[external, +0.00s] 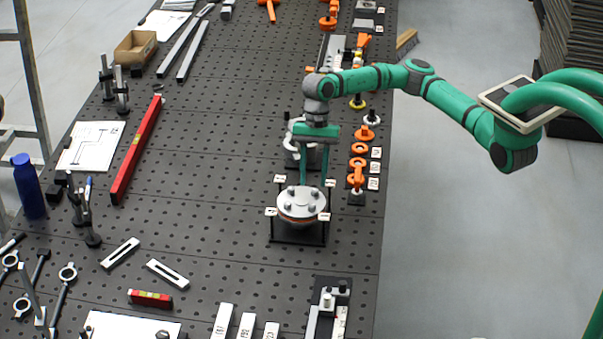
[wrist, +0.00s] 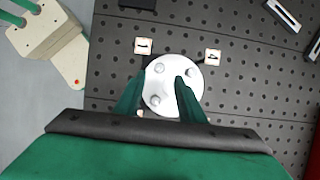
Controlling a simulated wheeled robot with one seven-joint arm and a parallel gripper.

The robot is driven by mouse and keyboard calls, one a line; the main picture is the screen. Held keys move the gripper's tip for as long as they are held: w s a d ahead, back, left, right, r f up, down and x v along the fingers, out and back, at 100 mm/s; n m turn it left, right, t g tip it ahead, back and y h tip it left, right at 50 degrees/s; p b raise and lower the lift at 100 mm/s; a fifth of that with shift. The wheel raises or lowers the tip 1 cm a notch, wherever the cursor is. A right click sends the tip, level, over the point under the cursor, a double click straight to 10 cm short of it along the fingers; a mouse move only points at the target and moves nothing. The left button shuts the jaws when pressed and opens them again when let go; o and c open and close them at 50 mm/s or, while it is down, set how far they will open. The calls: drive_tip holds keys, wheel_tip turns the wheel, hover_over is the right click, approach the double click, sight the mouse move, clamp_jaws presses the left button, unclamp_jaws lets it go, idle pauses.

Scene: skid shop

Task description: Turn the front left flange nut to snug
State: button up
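A round silver flange (external: 301,203) lies on a dark square stand with several raised nuts on its top; it also shows in the wrist view (wrist: 172,88). Small numbered cards stand at the stand's corners, one at the near left (external: 271,211) and one at the near right (external: 324,217). Which nut is the front left one is not clear. My gripper (external: 314,181) points down over the far part of the flange. In the wrist view my gripper (wrist: 163,80) is open, its green fingers apart with one nut (wrist: 156,100) seen between them. Whether the fingertips touch the flange cannot be told.
Orange fittings and white cards (external: 359,162) line the bench edge right of the flange. A grey clamp-like fixture (external: 292,150) stands behind it. A red level (external: 137,150) lies to the left. The perforated bench top (external: 200,215) left of the flange is mostly clear.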

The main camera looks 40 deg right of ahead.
sight(312, 206)
drive_tip(key=x, duration=0.7)
drive_tip(key=shift+f, duration=0.1)
clamp_jaws()
